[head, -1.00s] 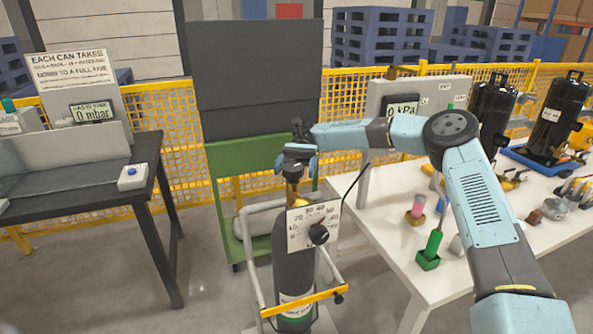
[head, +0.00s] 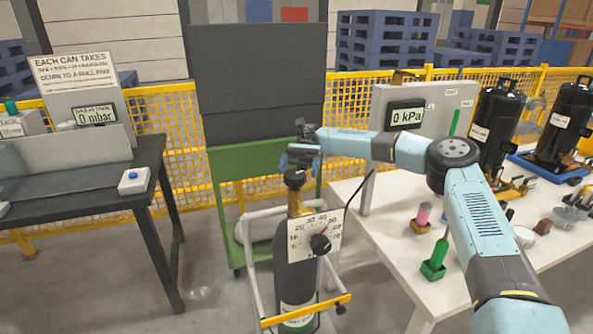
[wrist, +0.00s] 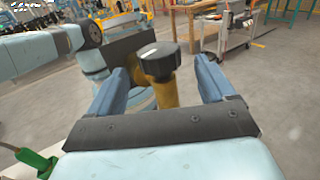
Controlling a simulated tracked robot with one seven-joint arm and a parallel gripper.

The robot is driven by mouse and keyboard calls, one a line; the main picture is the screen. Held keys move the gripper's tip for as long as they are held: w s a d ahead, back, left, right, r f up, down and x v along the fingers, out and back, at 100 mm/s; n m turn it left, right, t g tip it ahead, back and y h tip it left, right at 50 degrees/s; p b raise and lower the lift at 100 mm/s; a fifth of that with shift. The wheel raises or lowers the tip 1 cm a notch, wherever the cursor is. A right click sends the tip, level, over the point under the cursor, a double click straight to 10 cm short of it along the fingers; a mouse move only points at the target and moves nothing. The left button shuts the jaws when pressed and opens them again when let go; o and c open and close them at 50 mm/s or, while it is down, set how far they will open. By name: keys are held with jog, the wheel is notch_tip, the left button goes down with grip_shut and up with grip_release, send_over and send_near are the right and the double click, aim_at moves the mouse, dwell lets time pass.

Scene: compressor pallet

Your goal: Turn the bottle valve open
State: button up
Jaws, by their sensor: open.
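The bottle (head: 293,262) is a dark cylinder standing upright in a white-framed cart, with a brass neck on top. Its valve has a black round knob (head: 295,179), also seen in the wrist view (wrist: 160,60) on the brass valve body (wrist: 166,93). A dial gauge plate (head: 312,235) with a black knob sits on the bottle's front. My gripper (head: 299,162) is open just above the valve knob in the head view. In the wrist view the blue fingers (wrist: 163,88) stand apart on either side of the valve, with gaps visible.
A white table (head: 400,270) on the right holds a green holder (head: 433,270), black compressors and a display reading 0 kPa (head: 407,115). A dark bench (head: 125,190) stands left with a 0 mbar display. A green cart with a dark panel (head: 258,80) stands behind the bottle.

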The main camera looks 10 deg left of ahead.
jog(key=s+r+t, duration=0.1)
jog(key=s+r, duration=0.1)
jog(key=s+r+t, duration=0.2)
jog(key=s+a+r+t, duration=0.1)
jog(key=s+r, duration=0.1)
jog(key=shift+s+a+n, duration=0.1)
jog(key=shift+s+n, duration=0.1)
jog(key=shift+n, duration=0.1)
jog(key=s+d+r+t, duration=0.3)
jog(key=s+d+t, duration=0.4)
jog(key=d, duration=0.7)
jog(key=s+d+r+m+t, duration=0.15)
jog(key=s+d+t, duration=0.5)
jog(key=d, duration=0.65)
jog(key=s+d+r+n+t, duration=0.1)
jog(key=s+d+r+t, duration=0.45)
jog(key=d, duration=0.85)
jog(key=m+g+y, duration=0.6)
jog(key=m+y, duration=1.2)
jog(key=y, duration=0.1)
send_near(288, 177)
jog(key=a, duration=0.3)
jog(key=w+a, duration=0.1)
jog(key=a, duration=0.6)
jog(key=shift+w+a+f, duration=0.2)
jog(key=shift+a+f, duration=0.1)
jog(key=shift+f, duration=0.05)
